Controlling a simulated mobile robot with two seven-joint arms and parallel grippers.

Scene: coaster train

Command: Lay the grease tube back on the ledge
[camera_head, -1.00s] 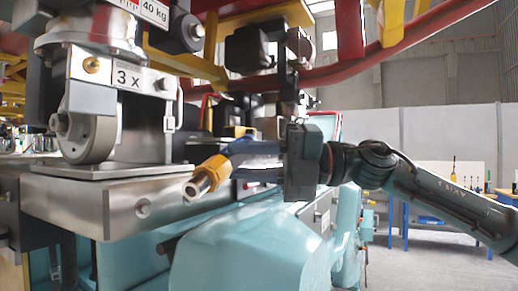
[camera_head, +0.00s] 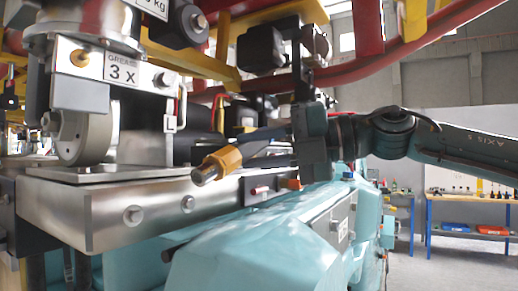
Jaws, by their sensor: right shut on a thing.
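The grease tube (camera_head: 220,162) is a yellow-orange cylinder with a metallic tip pointing left and toward the camera. My right gripper (camera_head: 258,147) comes in from the right, shut on the tube, and its fingers hide the tube's rear part. The tube is tilted, tip end lower, and shows over the right part of a steel ledge (camera_head: 110,212). I cannot tell whether it touches the ledge. My left gripper is not in view.
A wheel (camera_head: 84,138) and a block labelled "GREASE 3 X" (camera_head: 121,71) stand on the ledge's left part. A teal machine body (camera_head: 250,255) lies below. A blue workbench (camera_head: 470,234) stands far right.

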